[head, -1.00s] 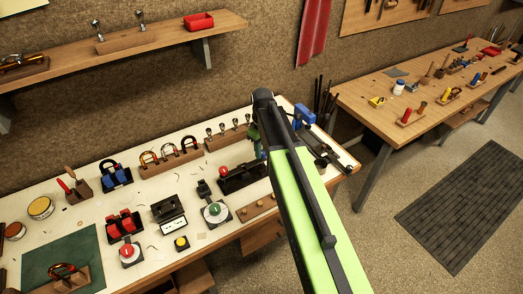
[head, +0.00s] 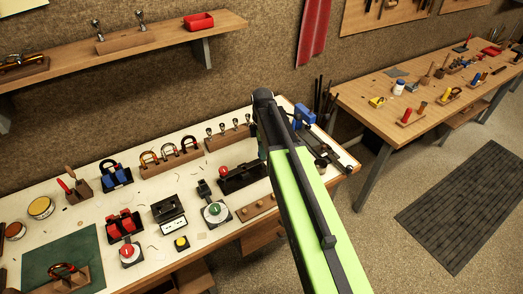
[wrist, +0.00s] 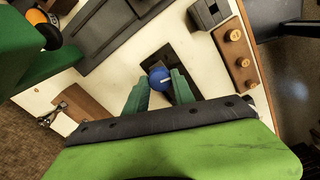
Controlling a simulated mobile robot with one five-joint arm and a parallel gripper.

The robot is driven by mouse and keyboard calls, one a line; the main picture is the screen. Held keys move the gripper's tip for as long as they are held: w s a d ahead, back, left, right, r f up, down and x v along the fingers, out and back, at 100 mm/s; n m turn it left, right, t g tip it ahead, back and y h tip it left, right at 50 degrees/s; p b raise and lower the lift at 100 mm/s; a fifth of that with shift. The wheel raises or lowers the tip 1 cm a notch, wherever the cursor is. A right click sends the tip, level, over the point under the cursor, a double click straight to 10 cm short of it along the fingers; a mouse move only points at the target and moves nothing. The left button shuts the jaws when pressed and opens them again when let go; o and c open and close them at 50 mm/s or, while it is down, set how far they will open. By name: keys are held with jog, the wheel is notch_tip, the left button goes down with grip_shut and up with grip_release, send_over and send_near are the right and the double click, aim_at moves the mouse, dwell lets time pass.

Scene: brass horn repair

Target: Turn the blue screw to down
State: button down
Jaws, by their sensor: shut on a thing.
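The blue screw (wrist: 158,78) shows in the wrist view as a round blue head with a short white mark, which runs nearly level to the right of its middle. It sits on a dark plate (wrist: 152,60) on the pale bench top. My gripper (wrist: 161,75) has its two green fingers on either side of the head, shut on it. In the head view my arm hides the screw and most of the gripper.
Small wooden pegs on a block (wrist: 235,62) and a grey box (wrist: 207,12) stand close by in the wrist view. In the head view, a dark fixture with a red knob (head: 223,171) lies left of my arm, and a blue clamp (head: 304,117) stands behind it.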

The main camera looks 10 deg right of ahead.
jog(key=shift+s+n, duration=0.1)
jog(key=shift+n, duration=0.9)
jog(key=c, duration=1.1)
grip_release()
jog(key=shift+o, duration=0.2)
notch_tip(320, 180, up, 17)
jog(key=p, duration=1.7)
jog(key=shift+r, duration=0.2)
jog(key=shift+f, duration=0.1)
